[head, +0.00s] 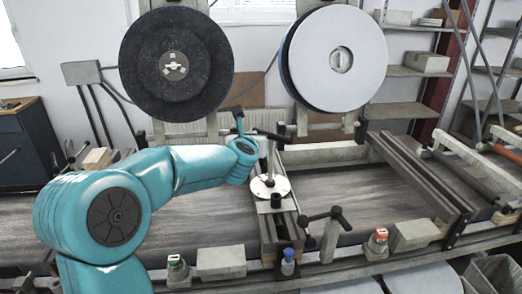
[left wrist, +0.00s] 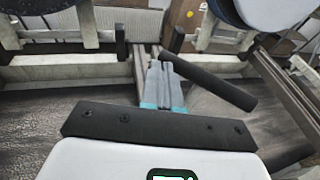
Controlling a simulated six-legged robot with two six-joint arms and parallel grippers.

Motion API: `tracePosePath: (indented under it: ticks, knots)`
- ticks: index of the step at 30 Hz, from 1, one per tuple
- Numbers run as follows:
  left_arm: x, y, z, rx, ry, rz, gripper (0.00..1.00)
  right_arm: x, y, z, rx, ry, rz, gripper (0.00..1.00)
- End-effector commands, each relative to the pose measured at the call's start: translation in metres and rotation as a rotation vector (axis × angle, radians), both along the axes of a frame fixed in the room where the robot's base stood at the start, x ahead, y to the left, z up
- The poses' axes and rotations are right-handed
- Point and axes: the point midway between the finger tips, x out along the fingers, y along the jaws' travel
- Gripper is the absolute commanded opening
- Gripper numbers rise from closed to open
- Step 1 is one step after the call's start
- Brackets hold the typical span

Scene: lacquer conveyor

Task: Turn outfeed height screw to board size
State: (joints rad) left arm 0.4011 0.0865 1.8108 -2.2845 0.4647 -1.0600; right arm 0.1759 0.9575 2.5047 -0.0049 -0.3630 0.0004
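The outfeed height screw (head: 270,160) stands upright on a round pale dial plate (head: 259,190) in the middle of the head view. It carries a black crossbar handle (head: 267,134). My teal left arm reaches in from the left, and its gripper (head: 241,122) is at the handle's left end. In the left wrist view the gripper fingers (left wrist: 164,88) are together with only a thin line between them. A black handle bar (left wrist: 215,84) runs diagonally across their tips. I cannot tell whether the fingers touch it. My right gripper is in neither view.
Two large sanding discs, one dark (head: 200,60) and one pale (head: 365,60), stand behind. A second crossbar handle (head: 325,218) is nearer the front. The grey belt (head: 355,195) is mostly bare.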

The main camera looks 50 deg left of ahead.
Motion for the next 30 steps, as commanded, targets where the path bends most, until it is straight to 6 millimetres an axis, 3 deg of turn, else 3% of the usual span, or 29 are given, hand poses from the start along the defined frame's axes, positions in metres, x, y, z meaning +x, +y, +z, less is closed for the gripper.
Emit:
tracePosePath:
  ticks: [9,30]
  knots:
    - [0.0070,0.0079,-0.0017,0.000,0.001,-0.001,0.00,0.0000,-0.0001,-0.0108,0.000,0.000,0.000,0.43]
    - [0.0105,0.0100,-0.0006,0.000,0.001,-0.003,0.00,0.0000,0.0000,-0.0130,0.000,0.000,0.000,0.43]
